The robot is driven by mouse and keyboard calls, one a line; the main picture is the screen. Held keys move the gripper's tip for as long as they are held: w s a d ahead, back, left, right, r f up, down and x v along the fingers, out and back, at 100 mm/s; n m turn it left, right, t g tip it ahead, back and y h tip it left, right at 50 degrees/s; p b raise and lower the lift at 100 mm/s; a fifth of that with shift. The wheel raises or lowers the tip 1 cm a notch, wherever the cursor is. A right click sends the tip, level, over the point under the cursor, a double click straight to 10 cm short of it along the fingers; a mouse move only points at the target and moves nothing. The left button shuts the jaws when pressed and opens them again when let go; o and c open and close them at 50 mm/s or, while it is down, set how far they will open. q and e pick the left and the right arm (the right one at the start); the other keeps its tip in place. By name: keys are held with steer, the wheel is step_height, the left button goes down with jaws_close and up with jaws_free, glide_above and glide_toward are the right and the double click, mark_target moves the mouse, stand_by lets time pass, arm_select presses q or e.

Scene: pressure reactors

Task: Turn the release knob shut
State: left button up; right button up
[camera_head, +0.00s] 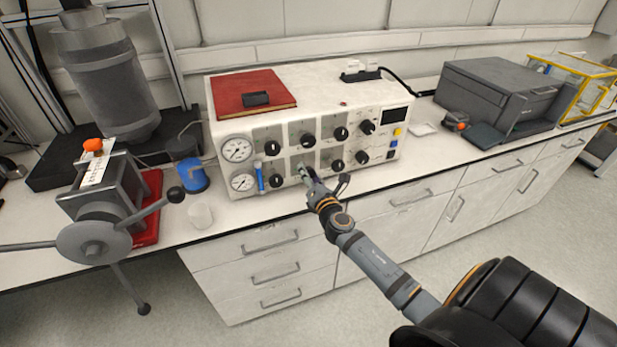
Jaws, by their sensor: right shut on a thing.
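The white control panel box (226,117) stands on the bench with two rows of black knobs and two round gauges on its front. My right gripper (305,175) is at the lower row, at the second knob place from the left, and is shut on a knob there. The gripper fingers hide most of that knob, so its pointer direction cannot be told. The labels are too small to read, so I cannot tell by name which is the release knob. Other knobs show beside it, such as the lower left knob (277,181) and a lower right knob (337,165). My left gripper is not in view.
A red book (250,88) lies on the panel box. A dark grey machine (500,95) stands at the right.

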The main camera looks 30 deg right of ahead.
steer(key=m+b, duration=0.2)
steer(key=m, duration=0.2)
steer(key=shift+f+m, duration=0.15)
steer(key=shift+m, duration=0.15)
steer(key=m+b, duration=0.2)
steer(key=m, duration=0.1)
steer(key=shift+m, duration=0.4)
steer(key=m+b, duration=0.2)
steer(key=m, duration=0.2)
steer(key=shift+m+b, duration=0.5)
steer(key=shift+m, duration=0.6)
steer(key=o, duration=1.2)
steer(key=shift+s, duration=0.1)
